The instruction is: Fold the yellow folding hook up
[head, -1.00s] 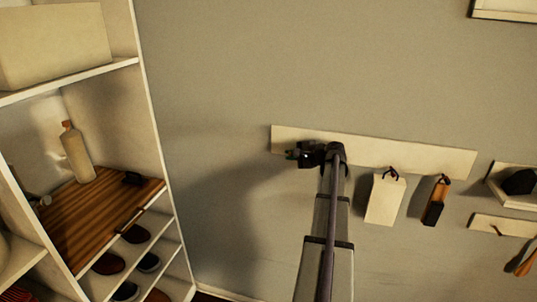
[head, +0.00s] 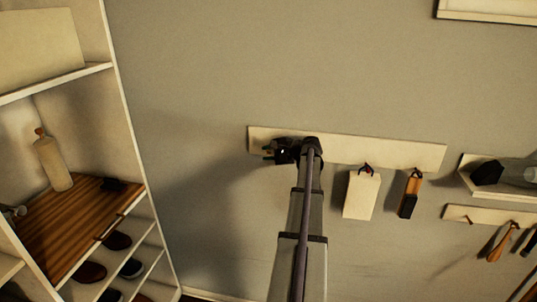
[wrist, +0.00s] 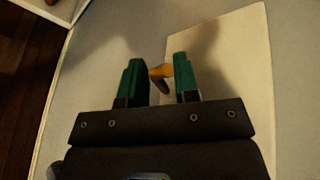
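The yellow folding hook (wrist: 160,72) shows in the wrist view between my two green fingertips, in front of the cream board. Its end on the right looks close to or against the right finger; I cannot tell if they touch. My gripper (wrist: 159,80) is open, with a gap on the hook's left. In the head view my gripper (head: 275,151) is at the left end of the cream wall board (head: 400,155), and the yellow hook is hidden there.
A white box-shaped item (head: 361,195) and an orange-and-black item (head: 410,195) hang from the board to the right. A white shelf unit (head: 125,110) stands at the left. The grey wall above the board is clear.

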